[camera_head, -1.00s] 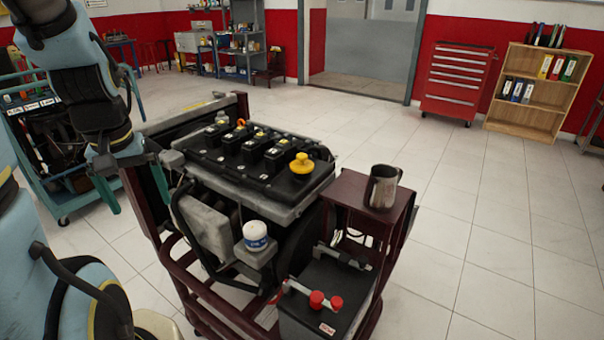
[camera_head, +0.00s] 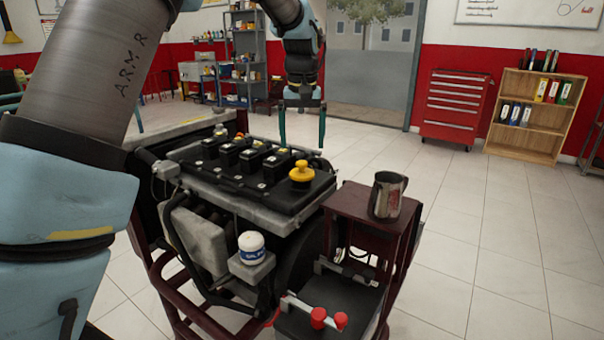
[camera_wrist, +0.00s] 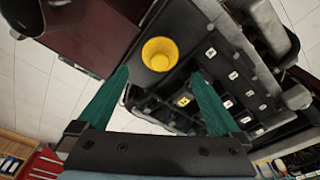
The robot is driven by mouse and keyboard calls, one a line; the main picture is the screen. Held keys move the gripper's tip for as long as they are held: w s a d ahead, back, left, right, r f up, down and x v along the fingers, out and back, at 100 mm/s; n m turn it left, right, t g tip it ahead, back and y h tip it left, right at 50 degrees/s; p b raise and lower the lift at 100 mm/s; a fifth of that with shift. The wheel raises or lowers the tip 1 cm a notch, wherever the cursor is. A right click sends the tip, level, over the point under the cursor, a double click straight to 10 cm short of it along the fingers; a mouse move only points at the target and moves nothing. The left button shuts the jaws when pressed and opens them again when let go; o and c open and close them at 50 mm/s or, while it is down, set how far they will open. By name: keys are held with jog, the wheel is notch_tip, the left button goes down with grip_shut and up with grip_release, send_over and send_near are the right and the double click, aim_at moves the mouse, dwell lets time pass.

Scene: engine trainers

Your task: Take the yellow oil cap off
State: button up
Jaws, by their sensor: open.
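The yellow oil cap (camera_head: 301,172) sits on the right end of the black engine cover (camera_head: 262,190). My gripper (camera_head: 302,146) is open and empty, with green fingers pointing down, above and just behind the cap in the head view. In the wrist view the cap (camera_wrist: 160,54) lies beyond the fingertips, between their lines, and my gripper (camera_wrist: 162,76) does not touch it. The cap is upright on its seat and nothing covers it.
A metal jug (camera_head: 387,195) stands on the dark red stand (camera_head: 350,200) right of the engine. A white oil filter (camera_head: 251,246) sits at the engine's front. Open floor lies to the right.

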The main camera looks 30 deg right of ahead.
aim_at(302, 162)
jog(key=shift+w+d+f+p, duration=0.15)
jog(key=shift+f+p, duration=0.25)
jog(key=shift+f, duration=0.9)
jog(key=shift+w+f+p, duration=0.2)
jog(key=shift+f+p, duration=0.25)
jog(key=shift+f, duration=0.85)
jog(key=shift+w+d+f+p, duration=0.15)
jog(key=shift+f+p, duration=0.25)
jog(key=shift+f, duration=0.9)
jog(key=c, duration=1.1)
jog(key=shift+c, duration=0.2)
jog(key=shift+w+r, duration=0.1)
jog(key=shift+r, duration=0.05)
